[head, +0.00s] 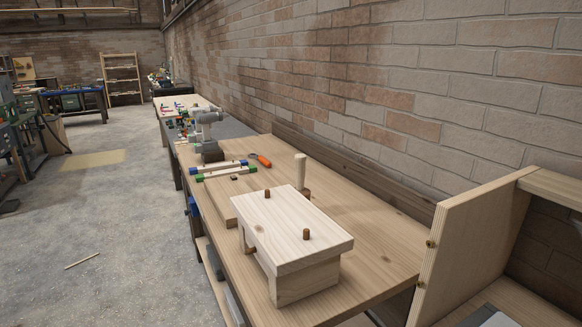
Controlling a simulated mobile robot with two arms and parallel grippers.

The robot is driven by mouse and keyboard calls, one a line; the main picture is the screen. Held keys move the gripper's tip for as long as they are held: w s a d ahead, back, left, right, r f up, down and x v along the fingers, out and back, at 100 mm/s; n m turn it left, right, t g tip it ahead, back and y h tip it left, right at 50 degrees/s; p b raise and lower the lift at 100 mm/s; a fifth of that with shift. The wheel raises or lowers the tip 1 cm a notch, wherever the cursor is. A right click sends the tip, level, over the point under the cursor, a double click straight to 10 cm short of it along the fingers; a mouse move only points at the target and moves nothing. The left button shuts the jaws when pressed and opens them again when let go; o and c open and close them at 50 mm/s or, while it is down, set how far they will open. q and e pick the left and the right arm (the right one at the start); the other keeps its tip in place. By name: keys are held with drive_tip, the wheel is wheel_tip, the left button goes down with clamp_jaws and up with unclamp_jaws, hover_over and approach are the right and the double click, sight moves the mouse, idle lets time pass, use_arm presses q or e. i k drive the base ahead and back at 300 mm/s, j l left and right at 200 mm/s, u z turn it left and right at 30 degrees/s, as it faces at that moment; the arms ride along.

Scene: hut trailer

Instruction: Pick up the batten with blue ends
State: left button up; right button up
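The batten with blue ends (222,166) lies on the workbench in the head view, left of centre. Its middle is pale wood. A similar batten with green ends (227,173) lies just in front of it, roughly parallel and close beside it. I cannot tell whether the two touch. Neither of my grippers is in view.
The long wooden workbench (385,240) runs along the brick wall. A small wooden stool-like piece (285,222) with dowels stands nearer. An orange-handled tool (264,160) lies right of the battens, a grey machine (208,140) behind them. The concrete floor (120,220) at left is mostly clear.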

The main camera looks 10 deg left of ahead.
sight(194, 171)
drive_tip(key=i+j+z, duration=0.25)
drive_tip(key=j+z, duration=0.3)
drive_tip(key=i+j+z, duration=0.1)
drive_tip(key=j+z, duration=0.15)
drive_tip(key=j, duration=0.15)
drive_tip(key=j+z, duration=0.3)
drive_tip(key=i+j, duration=0.05)
drive_tip(key=j, duration=0.05)
